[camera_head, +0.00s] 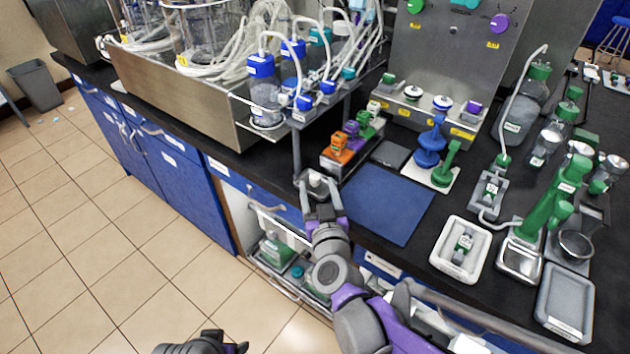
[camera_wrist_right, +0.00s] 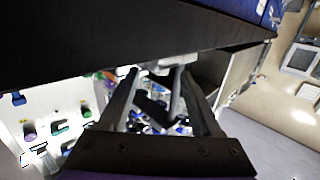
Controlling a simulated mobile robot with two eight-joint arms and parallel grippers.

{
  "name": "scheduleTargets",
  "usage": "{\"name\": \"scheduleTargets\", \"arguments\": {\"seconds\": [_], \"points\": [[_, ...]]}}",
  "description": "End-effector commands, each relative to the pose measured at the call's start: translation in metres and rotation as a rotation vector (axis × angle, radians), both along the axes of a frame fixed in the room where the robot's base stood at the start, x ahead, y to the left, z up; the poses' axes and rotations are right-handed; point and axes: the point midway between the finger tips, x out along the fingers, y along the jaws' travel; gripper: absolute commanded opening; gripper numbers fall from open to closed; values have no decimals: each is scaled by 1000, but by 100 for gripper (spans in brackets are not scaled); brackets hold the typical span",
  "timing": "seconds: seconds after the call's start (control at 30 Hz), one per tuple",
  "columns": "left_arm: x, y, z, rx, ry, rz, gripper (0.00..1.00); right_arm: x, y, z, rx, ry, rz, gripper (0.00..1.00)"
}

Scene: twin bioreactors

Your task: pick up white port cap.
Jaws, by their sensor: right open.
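A small white cap (camera_head: 373,107), which looks like the white port cap, stands at the far end of a low rack (camera_head: 331,164) on the black counter, behind green, purple and orange caps. My right gripper (camera_head: 315,180) is open at the counter's front edge, nearer than the rack and apart from the white cap. A small pale patch shows between its fingers; I cannot tell what it is. In the right wrist view the open fingers (camera_wrist_right: 158,78) point under the dark counter edge, and the white cap cannot be made out. My left gripper (camera_head: 236,347) is partly cut off at the bottom edge.
A blue mat (camera_head: 380,203) lies clear right of the rack. A metal tub with tubing and blue-capped bottles (camera_head: 262,82) stands left. A steel panel (camera_head: 440,50) rises behind. A white tray (camera_head: 461,251) and green-fitted glassware are at right.

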Motion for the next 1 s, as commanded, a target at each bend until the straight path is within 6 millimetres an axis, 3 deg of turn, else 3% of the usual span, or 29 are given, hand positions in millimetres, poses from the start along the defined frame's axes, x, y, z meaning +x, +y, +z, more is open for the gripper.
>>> {"name": "scheduleTargets", "arguments": {"seconds": [0.1,0.33,0.7,1.0], "points": [[0,0,-4,0,1,0,69,16,2,-2,0,1,0,65],[0,0,-3,0,1,0,69,18,2,-1,0,0,0,65],[0,0,-3,0,1,0,69,17,3,-1,0,0,0,0],[0,0,-3,0,1,0,69,17,3,-1,0,0,0,0]]}}
